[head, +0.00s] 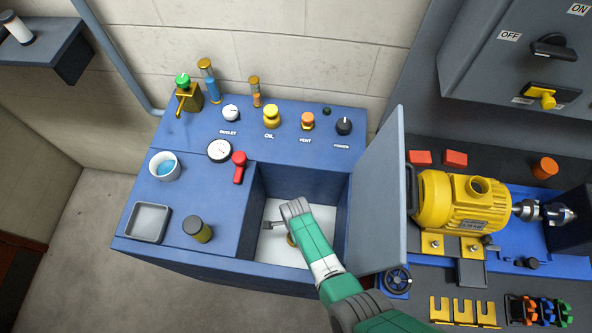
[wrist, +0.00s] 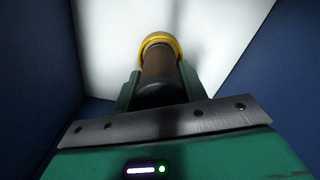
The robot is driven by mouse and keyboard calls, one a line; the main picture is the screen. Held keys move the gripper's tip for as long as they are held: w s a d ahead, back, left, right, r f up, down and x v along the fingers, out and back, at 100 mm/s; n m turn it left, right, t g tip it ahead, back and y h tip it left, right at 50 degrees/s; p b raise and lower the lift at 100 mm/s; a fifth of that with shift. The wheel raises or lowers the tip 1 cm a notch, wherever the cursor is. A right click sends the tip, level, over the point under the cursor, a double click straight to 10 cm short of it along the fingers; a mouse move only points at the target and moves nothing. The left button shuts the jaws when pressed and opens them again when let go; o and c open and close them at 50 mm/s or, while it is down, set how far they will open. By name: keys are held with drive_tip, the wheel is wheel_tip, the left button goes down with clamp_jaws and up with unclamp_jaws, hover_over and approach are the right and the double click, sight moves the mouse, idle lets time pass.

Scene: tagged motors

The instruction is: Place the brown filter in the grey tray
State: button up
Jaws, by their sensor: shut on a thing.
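The brown filter (wrist: 158,66), a brown cylinder with a yellow end ring, is between the green fingers of my gripper (wrist: 160,88) in the wrist view. My gripper is shut on it inside the open blue compartment, over its white floor. In the head view only a small yellow part of the filter (head: 291,240) shows beside my gripper (head: 283,230); my wrist hides the rest. I cannot tell whether the filter touches the floor. The grey tray (head: 149,221) sits empty on the blue bench top, left of the compartment.
The compartment's grey lid (head: 378,200) stands open at right. A dark-topped cylinder (head: 197,229) stands between compartment and tray. A white cup with blue contents (head: 164,166), a red-handled valve (head: 239,166) and a gauge (head: 219,151) are farther back. A yellow motor (head: 462,202) is at right.

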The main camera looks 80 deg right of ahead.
wheel_tip(320, 180, up, 9)
drive_tip(key=p, duration=0.8)
drive_tip(key=shift+r, duration=0.1)
